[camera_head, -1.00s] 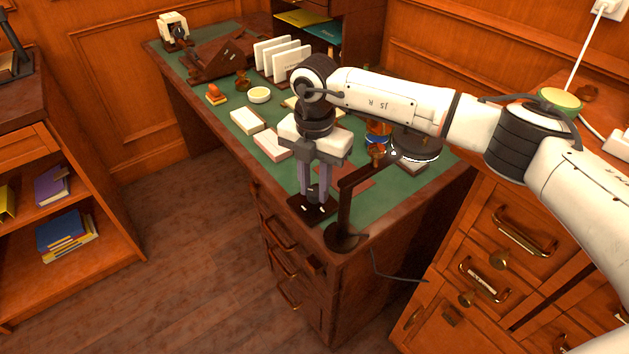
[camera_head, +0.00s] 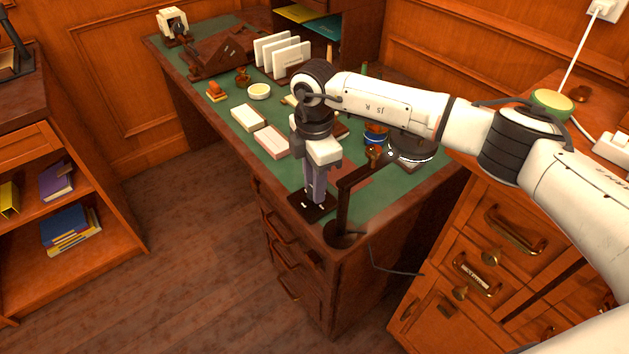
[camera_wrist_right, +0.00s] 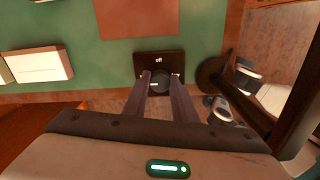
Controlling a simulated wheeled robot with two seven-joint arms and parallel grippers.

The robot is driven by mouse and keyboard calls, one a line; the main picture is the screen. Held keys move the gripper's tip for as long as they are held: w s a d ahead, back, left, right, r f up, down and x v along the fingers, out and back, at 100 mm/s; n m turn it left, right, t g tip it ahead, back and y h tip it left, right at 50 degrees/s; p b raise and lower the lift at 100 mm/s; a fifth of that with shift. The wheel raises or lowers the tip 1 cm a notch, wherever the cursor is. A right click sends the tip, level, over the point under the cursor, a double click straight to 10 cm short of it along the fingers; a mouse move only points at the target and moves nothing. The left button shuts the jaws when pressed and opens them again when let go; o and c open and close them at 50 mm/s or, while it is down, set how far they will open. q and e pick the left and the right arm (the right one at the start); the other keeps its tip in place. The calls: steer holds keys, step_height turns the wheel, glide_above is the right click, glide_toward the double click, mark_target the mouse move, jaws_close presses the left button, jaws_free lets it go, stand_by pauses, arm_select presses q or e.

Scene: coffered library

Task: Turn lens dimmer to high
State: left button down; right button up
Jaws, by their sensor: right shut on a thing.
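The lens dimmer is a dark square plate (camera_wrist_right: 174,60) at the desk's front corner, with a round black knob (camera_wrist_right: 161,84) on it. The plate also shows in the head view (camera_head: 302,204). A small "off" label is on the plate, and a short white mark is on the knob's left part in the wrist view. My right gripper (camera_wrist_right: 161,90) points down and is shut on the knob, one finger on each side. It also shows in the head view (camera_head: 315,202), where its fingers hide most of the knob. My left gripper is not in view.
A dark lens lamp stands right beside the dimmer, with its base (camera_head: 343,236) close to my fingers and its round head (camera_head: 416,152) to the right. White boxes (camera_head: 271,142), upright white cards (camera_head: 285,57) and a stamp (camera_head: 216,92) occupy the green desk top farther back.

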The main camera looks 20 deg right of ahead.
steer(key=shift+w+r, duration=0.1)
stand_by(0.3)
steer(key=o, duration=0.9)
steer(key=shift+c, duration=0.2)
steer(key=shift+o, duration=0.9)
step_height(320, 180, up, 10)
steer(key=shift+r, duration=0.15)
